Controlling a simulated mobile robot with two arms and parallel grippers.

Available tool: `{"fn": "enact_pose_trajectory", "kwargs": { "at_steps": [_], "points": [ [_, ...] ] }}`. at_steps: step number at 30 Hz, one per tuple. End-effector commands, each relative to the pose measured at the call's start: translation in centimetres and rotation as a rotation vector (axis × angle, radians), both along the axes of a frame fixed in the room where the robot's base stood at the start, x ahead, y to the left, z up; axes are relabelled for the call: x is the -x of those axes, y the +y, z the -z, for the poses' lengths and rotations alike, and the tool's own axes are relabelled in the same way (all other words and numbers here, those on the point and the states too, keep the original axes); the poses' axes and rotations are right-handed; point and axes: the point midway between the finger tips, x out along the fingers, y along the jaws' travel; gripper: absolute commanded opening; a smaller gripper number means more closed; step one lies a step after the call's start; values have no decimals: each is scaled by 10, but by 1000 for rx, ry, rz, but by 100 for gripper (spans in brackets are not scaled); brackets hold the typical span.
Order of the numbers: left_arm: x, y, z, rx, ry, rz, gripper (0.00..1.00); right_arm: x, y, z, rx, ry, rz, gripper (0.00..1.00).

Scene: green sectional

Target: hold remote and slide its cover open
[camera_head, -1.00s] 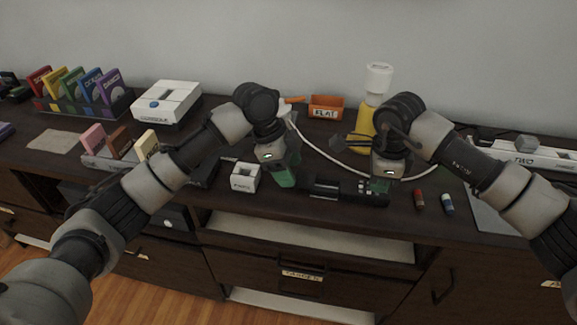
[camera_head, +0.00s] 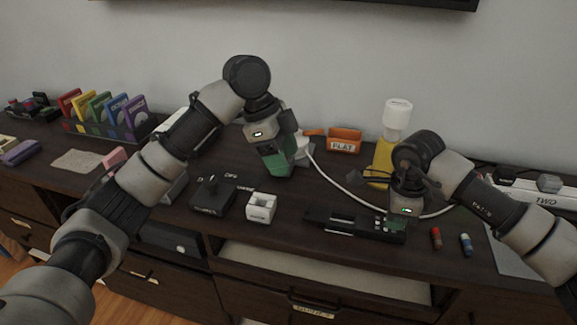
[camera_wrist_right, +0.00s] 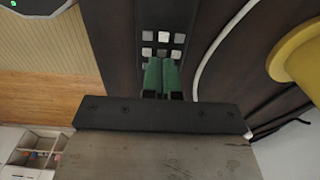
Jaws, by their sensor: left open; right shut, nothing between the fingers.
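The remote (camera_head: 332,220) is a long dark bar lying on the dark cabinet top, with light square buttons near its right end. Its buttons (camera_wrist_right: 163,38) also show ahead of the fingertips in the right wrist view. My right gripper (camera_head: 396,223) is at the remote's right end, its green fingers shut with nothing between them; whether they touch the remote I cannot tell. In the right wrist view its fingertips (camera_wrist_right: 162,66) are side by side over the remote. My left gripper (camera_head: 277,168) is open and empty, behind and left of the remote, apart from it.
A white block (camera_head: 261,207) and a black joystick box (camera_head: 213,194) stand left of the remote. A red battery (camera_head: 436,238) and a blue one (camera_head: 466,245) lie to the right. Behind are a yellow bottle (camera_head: 381,165), an orange tray (camera_head: 344,141) and a white cable (camera_head: 345,185).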

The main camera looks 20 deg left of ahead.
Motion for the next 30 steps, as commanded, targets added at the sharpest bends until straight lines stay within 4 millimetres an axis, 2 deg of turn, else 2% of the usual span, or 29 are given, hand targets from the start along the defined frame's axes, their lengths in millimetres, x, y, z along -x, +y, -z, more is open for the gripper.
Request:
{"fn": "enact_pose_trajectory", "kwargs": {
  "at_steps": [1,14,30],
  "points": [
    [0,1,0,0,0,-1,57,2,-1,7,7,11,0,0],
    [0,0,-1,0,0,0,57,2,-1,5,7,11,0,0],
    [0,0,-25,0,0,0,57,1,0,-40,2,3,0,0]
  ]
}}
